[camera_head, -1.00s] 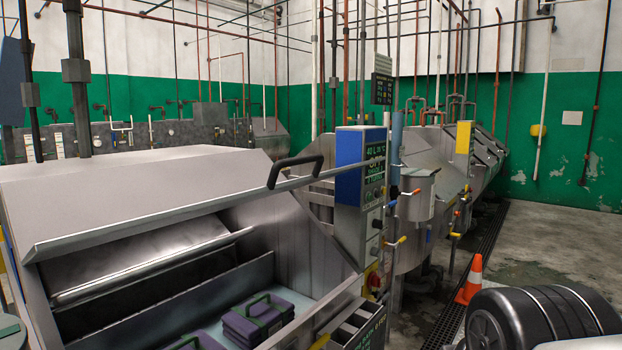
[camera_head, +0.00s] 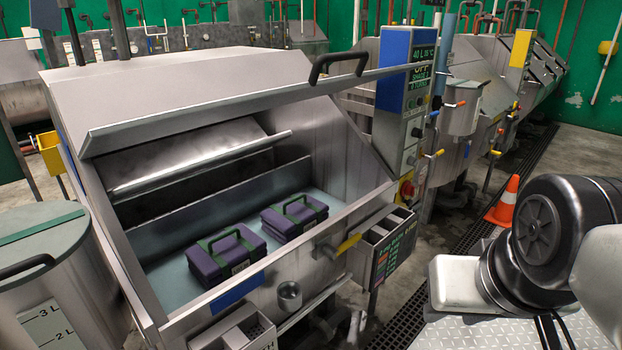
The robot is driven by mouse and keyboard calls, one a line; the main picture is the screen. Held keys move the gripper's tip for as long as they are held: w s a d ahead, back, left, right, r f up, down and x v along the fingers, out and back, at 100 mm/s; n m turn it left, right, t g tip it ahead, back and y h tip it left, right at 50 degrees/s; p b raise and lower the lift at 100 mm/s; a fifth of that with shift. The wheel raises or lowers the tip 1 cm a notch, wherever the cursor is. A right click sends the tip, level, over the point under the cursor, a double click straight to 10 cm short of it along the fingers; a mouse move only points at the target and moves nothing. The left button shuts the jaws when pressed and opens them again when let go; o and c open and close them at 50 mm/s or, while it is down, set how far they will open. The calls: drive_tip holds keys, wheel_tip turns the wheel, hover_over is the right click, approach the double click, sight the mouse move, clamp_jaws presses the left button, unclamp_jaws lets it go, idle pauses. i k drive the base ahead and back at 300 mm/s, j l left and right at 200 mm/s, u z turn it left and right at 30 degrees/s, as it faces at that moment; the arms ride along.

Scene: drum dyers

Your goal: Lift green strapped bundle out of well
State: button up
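Two purple bundles with green straps and green handles lie in the open well (camera_head: 178,286) of the steel dyeing machine. The left bundle (camera_head: 222,262) is nearer the front left of the well. The right bundle (camera_head: 294,216) lies a little farther back, and a gap separates them. Both rest flat with their handles upward. My gripper is outside the view; only part of my arm shows at the right.
The raised lid edge with a black handle (camera_head: 338,66) spans above the well. A control box (camera_head: 405,68) stands right of it. A lidded drum (camera_head: 40,240) is at left. A slotted tray (camera_head: 384,240) juts from the front. An orange cone (camera_head: 504,202) stands on the floor.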

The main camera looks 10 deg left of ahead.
sight(215, 259)
drive_tip(key=u, duration=0.7)
drive_tip(key=i+u, duration=0.15)
drive_tip(key=u, duration=0.2)
drive_tip(key=i+l+u, duration=0.1)
drive_tip(key=u, duration=0.25)
drive_tip(key=i+l+u, duration=0.1)
drive_tip(key=u, duration=0.25)
drive_tip(key=i+l, duration=0.15)
drive_tip(key=l, duration=0.15)
drive_tip(key=i+l, duration=0.15)
drive_tip(key=l, duration=0.15)
drive_tip(key=i+l, duration=0.2)
drive_tip(key=l, duration=0.15)
